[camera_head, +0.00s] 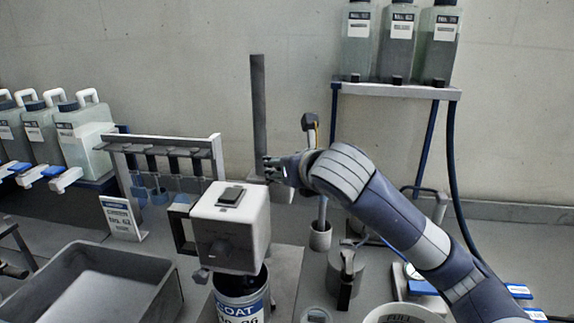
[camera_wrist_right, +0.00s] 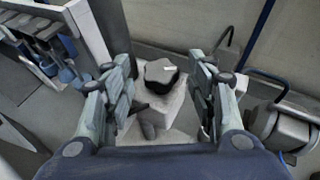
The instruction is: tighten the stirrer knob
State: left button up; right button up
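The stirrer has a white box-shaped head (camera_head: 232,225) above a labelled can, with a tall dark post (camera_head: 258,105) behind it. My right gripper (camera_wrist_right: 160,95) is open, with one finger on each side of the knob and a visible gap to both. In the head view, my right gripper (camera_head: 272,168) reaches in from the right beside the post; I cannot make out the knob there. My left gripper is not in view.
A rack (camera_head: 160,143) with hanging blue-ended tools stands left of the stirrer. A grey tray (camera_head: 95,285) lies front left. Bottles stand on a shelf (camera_head: 395,90) at the back right. A grey cylinder (camera_wrist_right: 280,130) stands to the right in the wrist view.

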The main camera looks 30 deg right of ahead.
jog(key=shift+s, duration=0.1)
jog(key=v, duration=1.2)
jog(key=shift+a+f, duration=0.1)
